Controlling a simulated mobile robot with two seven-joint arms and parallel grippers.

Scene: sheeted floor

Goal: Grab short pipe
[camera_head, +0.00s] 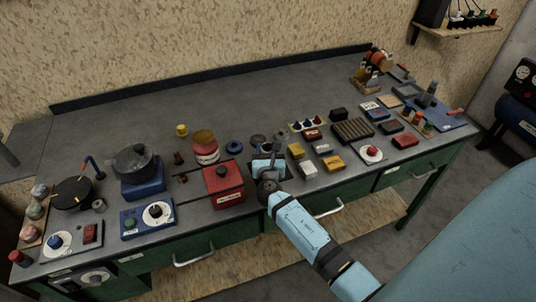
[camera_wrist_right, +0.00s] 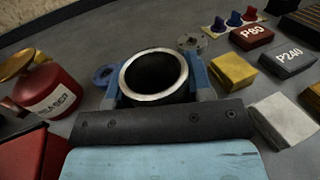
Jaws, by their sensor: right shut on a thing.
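The short pipe (camera_wrist_right: 126,82) shows in the right wrist view as a dark, open tube with a bright metal rim, its open end facing the camera. My right gripper (camera_wrist_right: 153,88) is shut on it, with blue fingers on both sides of the tube. In the head view my right gripper (camera_head: 268,168) is over the front part of the bench, right of the red box; the pipe is mostly hidden there by the gripper. Whether the pipe touches the bench is unclear. My left gripper is not in view.
A red box (camera_head: 222,186) stands left of the gripper. Yellow (camera_wrist_right: 233,70) and white (camera_wrist_right: 283,120) blocks lie to its right. A blue ring (camera_head: 234,147) and a red can (camera_wrist_right: 48,88) are nearby. The back of the bench (camera_head: 220,95) is clear.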

